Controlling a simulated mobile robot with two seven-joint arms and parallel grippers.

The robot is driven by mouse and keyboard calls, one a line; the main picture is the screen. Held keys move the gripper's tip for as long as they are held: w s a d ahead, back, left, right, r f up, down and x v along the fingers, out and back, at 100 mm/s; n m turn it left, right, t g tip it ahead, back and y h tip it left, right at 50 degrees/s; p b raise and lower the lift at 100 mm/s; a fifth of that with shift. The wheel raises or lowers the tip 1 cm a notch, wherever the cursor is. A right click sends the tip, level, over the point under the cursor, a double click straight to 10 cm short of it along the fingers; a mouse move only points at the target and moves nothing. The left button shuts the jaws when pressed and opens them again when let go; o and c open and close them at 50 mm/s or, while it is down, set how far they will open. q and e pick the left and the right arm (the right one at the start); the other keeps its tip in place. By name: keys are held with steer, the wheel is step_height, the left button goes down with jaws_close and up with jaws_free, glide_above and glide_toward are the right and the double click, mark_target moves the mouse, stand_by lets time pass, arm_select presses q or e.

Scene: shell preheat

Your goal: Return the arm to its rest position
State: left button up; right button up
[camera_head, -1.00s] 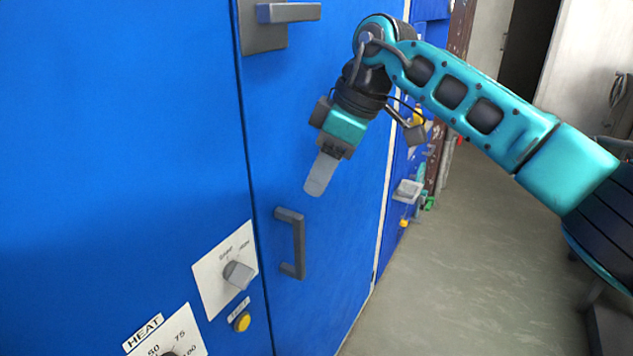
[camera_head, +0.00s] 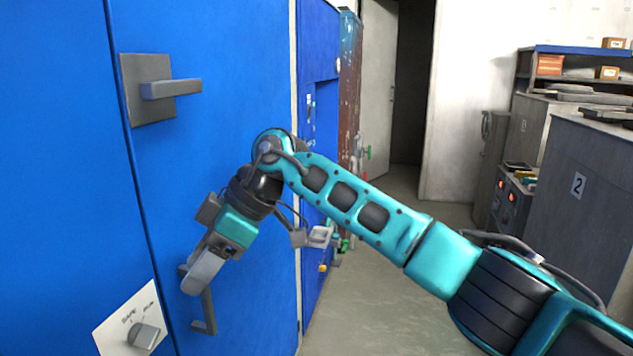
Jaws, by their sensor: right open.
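My right arm comes in from the right, teal with dark pads, and reaches across to a blue cabinet door (camera_head: 235,45). My right gripper (camera_head: 203,271) hangs down at its end in front of the door, with a grey finger pointing down and left. It is open, with nothing seen held in it. It overlaps the upper part of a dark door handle (camera_head: 208,315) in the picture; I cannot tell whether they touch. My left gripper is not in view.
A lever handle (camera_head: 170,88) sits higher on the door. A SAFE/RUN knob (camera_head: 144,336) is at lower left. Grey floor (camera_head: 385,290) is clear beyond the arm. Grey cabinets (camera_head: 590,180) stand at right, and a dark doorway (camera_head: 410,90) is at the back.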

steer(key=s+a+f+n+g+y, duration=0.1)
steer(key=s+a+n+g+y, duration=0.1)
steer(key=s+a+y, duration=0.3)
steer(key=w+d+f+m+t, duration=0.3)
steer(key=d+f+m+t, duration=0.3)
steer(key=d+m+t, duration=0.4)
steer(key=w+d+f+m+t, duration=0.3)
steer(key=d+f+m+t, duration=0.35)
steer(key=d+t, duration=0.4)
steer(key=s+d+f+m+g+h, duration=0.3)
steer(key=s+d+f+h, duration=0.7)
steer(key=s+d+f, duration=0.8)
step_height(320, 180, down, 4)
steer(key=shift+d+r+g, duration=0.15)
steer(key=shift+r+g, duration=0.05)
steer(key=shift+g, duration=1.05)
steer(key=shift+m, duration=0.25)
